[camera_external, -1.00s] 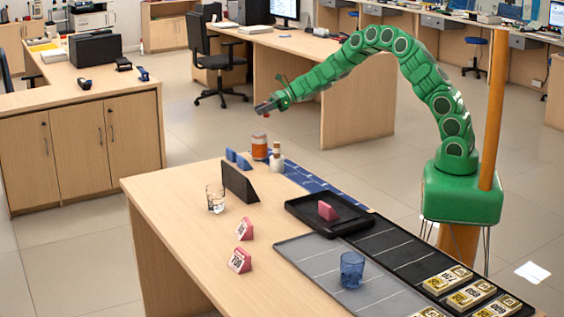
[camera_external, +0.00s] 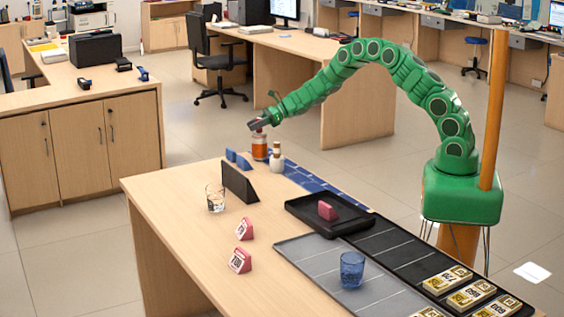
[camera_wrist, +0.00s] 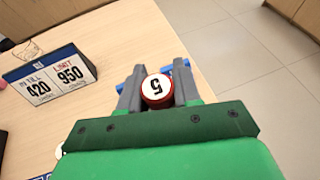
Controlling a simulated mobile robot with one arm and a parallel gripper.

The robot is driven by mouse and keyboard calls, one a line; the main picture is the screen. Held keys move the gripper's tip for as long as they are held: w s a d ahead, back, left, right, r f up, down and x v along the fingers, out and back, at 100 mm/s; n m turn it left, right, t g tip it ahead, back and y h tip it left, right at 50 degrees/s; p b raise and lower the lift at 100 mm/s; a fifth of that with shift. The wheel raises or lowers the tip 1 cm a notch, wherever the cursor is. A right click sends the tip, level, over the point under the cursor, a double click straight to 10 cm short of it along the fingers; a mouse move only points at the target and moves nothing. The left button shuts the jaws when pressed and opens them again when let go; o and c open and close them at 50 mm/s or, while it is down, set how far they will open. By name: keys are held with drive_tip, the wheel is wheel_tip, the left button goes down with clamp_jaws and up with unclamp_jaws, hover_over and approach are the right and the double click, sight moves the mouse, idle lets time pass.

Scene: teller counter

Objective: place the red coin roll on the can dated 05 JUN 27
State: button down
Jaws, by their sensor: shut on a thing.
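The red coin roll (camera_wrist: 157,90) is between my gripper's fingers in the wrist view, its white end marked 5 facing the camera. My gripper (camera_external: 257,125) is shut on it, just above an orange-brown can or jar (camera_external: 260,149) at the far end of the counter. I cannot tell whether the roll touches that can. A white bottle-like container (camera_external: 277,160) with a brownish top stands just right of it. No date is readable on either. In the wrist view my gripper (camera_wrist: 158,92) and the roll hide what lies below.
The sign's face (camera_wrist: 50,78) reads 420 and 950. A black tray (camera_external: 300,210) holds a pink block (camera_external: 327,210).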

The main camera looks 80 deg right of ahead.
drive_tip(key=shift+f, duration=0.15)
drive_tip(key=c, duration=0.8)
unclamp_jaws()
